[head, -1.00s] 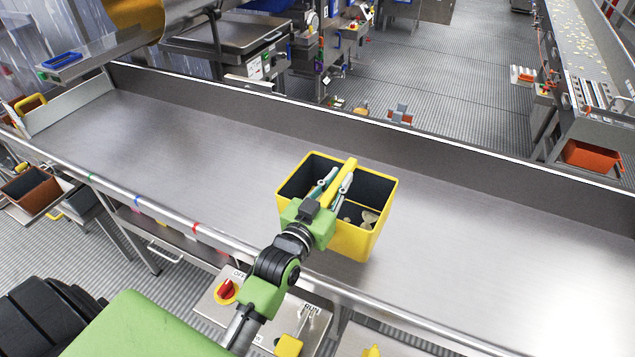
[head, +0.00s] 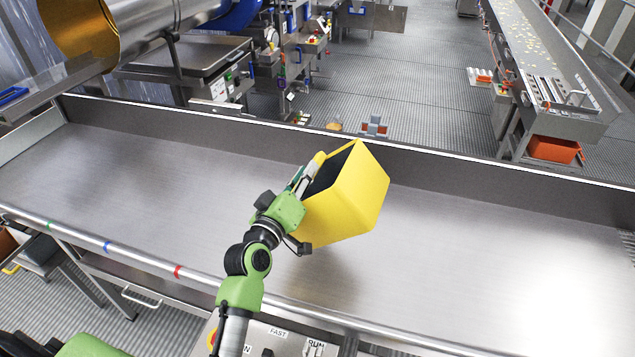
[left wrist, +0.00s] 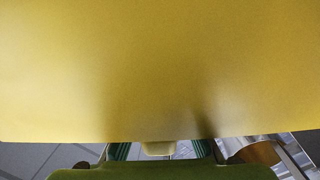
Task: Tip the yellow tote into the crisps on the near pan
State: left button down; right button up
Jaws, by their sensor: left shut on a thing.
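The yellow tote (head: 352,203) is tilted above the near pan (head: 455,255), its dark opening turned to the upper left and its outer bottom and side facing me. Its inside is mostly hidden. My left gripper (head: 304,178) is shut on the tote's yellow handle bar at the opening. In the left wrist view the tote's yellow wall (left wrist: 160,70) fills most of the picture. I see no crisps on the bare metal of the near pan. My right gripper is not in view.
The pan's raised back wall (head: 440,163) runs behind the tote. A front rail (head: 130,252) with coloured bands runs along the near side. A control box (head: 285,338) sits below the rail. A metal drum (head: 150,35) stands at upper left. The pan is clear on both sides.

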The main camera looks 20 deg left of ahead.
pick_arm(q)
jog(key=a+f+n+b, duration=0.2)
jog(key=a+f+n, duration=0.1)
jog(key=a+f+n+b, duration=0.2)
jog(key=a+f+n, duration=0.1)
jog(key=n, duration=0.1)
jog(key=shift+w+a, duration=0.1)
jog(key=shift+a, duration=0.2)
jog(key=shift+a+f+n+b, duration=0.55)
jog(key=shift+a+f+n, duration=0.35)
jog(key=shift+n, duration=0.3)
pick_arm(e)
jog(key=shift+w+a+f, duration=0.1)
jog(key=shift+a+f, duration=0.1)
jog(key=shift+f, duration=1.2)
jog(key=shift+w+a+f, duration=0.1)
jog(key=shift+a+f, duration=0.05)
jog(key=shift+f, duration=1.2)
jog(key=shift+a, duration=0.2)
